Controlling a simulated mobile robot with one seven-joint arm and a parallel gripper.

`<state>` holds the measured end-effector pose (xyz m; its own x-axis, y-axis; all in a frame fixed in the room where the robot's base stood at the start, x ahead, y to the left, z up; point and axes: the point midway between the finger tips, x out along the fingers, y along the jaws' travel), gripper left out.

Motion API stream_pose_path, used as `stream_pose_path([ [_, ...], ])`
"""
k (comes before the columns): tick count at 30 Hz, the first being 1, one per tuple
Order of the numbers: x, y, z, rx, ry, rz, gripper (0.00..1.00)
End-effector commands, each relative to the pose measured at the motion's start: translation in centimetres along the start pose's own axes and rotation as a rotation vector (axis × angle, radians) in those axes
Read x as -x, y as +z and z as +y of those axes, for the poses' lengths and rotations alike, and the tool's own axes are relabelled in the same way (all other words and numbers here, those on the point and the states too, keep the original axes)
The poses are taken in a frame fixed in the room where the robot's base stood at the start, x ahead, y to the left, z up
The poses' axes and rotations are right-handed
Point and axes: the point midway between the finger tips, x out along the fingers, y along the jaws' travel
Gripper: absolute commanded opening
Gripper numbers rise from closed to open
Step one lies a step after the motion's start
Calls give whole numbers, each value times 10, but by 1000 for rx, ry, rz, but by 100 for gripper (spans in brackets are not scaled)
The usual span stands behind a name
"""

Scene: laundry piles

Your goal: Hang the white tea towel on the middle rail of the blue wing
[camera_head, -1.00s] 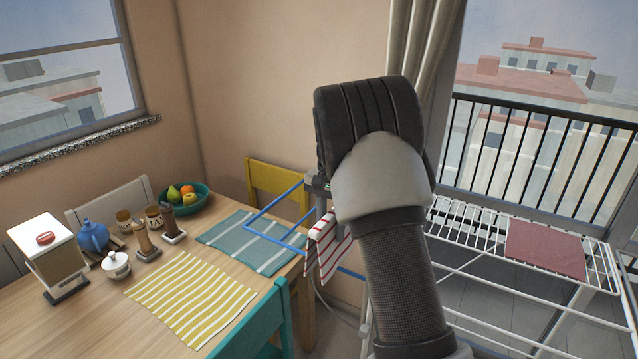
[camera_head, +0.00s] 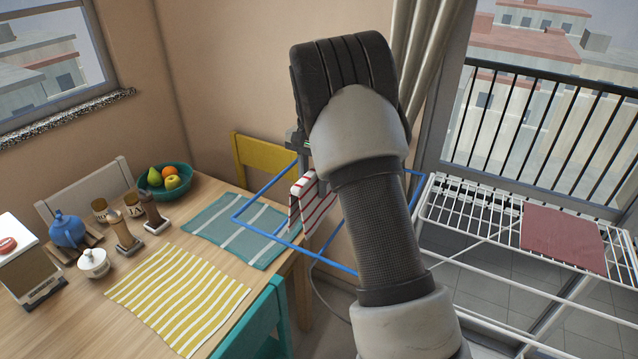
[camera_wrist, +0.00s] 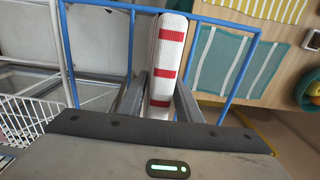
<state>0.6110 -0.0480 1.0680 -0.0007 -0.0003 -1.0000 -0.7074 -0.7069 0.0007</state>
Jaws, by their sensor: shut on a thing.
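The white tea towel (camera_head: 307,202) has red stripes and hangs folded in a narrow strip. It also shows in the wrist view (camera_wrist: 168,55). My gripper (camera_wrist: 159,82) is shut on it, with a finger on each side; in the head view my arm mostly hides the gripper. The blue wing (camera_head: 270,189) is a wire frame sticking out to the left of my arm, near the table edge. In the wrist view its rails (camera_wrist: 131,45) run on both sides of the towel, and the towel's far end overlaps the outer cross rail. I cannot tell whether they touch.
A wooden table (camera_head: 75,290) stands left, with a teal striped mat (camera_head: 240,230), a yellow striped mat (camera_head: 178,297), and a fruit bowl (camera_head: 165,181). A teal chair (camera_head: 255,325) and a yellow chair (camera_head: 262,160) stand close by. The white rack (camera_head: 470,215) at right bears a red cloth (camera_head: 562,240).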

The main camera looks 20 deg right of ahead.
Motion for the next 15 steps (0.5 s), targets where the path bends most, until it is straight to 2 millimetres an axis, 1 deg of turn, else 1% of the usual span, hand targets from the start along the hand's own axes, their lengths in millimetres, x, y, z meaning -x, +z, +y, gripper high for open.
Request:
stream_pose_path([
  [3,2,0,-11,2,-1,1,7],
  [15,1,0,-43,2,0,1,7],
])
